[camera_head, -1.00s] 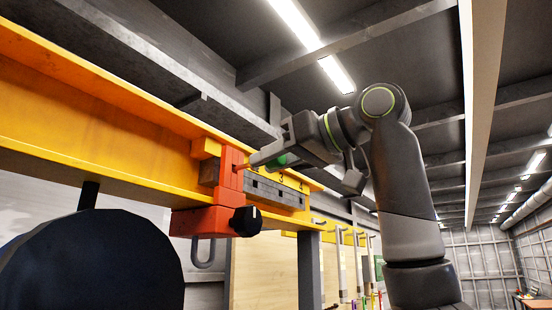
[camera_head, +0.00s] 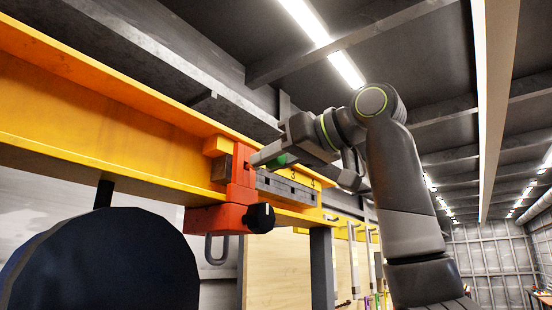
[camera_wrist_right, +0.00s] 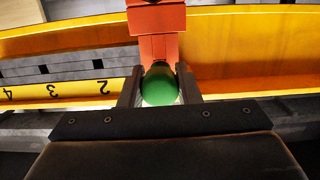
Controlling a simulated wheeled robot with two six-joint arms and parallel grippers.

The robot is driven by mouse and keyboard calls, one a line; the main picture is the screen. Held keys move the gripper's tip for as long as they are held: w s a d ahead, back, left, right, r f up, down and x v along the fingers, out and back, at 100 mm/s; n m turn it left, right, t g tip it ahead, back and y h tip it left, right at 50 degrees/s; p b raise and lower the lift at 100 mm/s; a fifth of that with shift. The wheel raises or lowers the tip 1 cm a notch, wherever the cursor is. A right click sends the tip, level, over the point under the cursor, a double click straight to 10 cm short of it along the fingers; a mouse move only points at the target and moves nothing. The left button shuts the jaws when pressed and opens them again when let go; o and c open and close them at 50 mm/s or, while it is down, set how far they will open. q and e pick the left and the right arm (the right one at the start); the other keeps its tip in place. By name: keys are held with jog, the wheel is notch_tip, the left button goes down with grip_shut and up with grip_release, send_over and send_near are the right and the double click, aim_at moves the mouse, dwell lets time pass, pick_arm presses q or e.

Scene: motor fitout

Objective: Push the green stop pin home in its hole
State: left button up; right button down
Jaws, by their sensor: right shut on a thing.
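The green stop pin shows as a round green knob (camera_wrist_right: 160,86) in the right wrist view, and as a small green patch (camera_head: 281,160) in the head view. My right gripper (camera_wrist_right: 160,90) is shut on it, one finger on each side of the knob. Its fingertips (camera_head: 256,160) are right up against the orange-red block (camera_head: 241,176) on the yellow beam. In the right wrist view the block's lug (camera_wrist_right: 160,48) lies straight beyond the knob. The pin's shank and the hole are hidden, so I cannot tell how deep the pin sits. My left gripper is not in view.
The yellow beam (camera_head: 100,130) runs across the left. A grey slotted strip with numbers (camera_head: 285,188) lies along it right of the block. A black knob (camera_head: 261,218) sticks out below. A dark round shape (camera_head: 100,265) fills the lower left. Open room lies to the right.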

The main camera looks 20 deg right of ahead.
jog(key=shift+x, duration=0.85)
jog(key=c, duration=1)
grip_release()
jog(key=shift+r, duration=0.15)
jog(key=shift+s+d+b, duration=0.3)
jog(key=shift+s+b, duration=0.05)
jog(key=b+v, duration=0.4)
jog(key=v, duration=1.2)
jog(key=shift+s+b, duration=0.25)
jog(key=shift+b, duration=0.15)
jog(key=shift+d+r, duration=0.1)
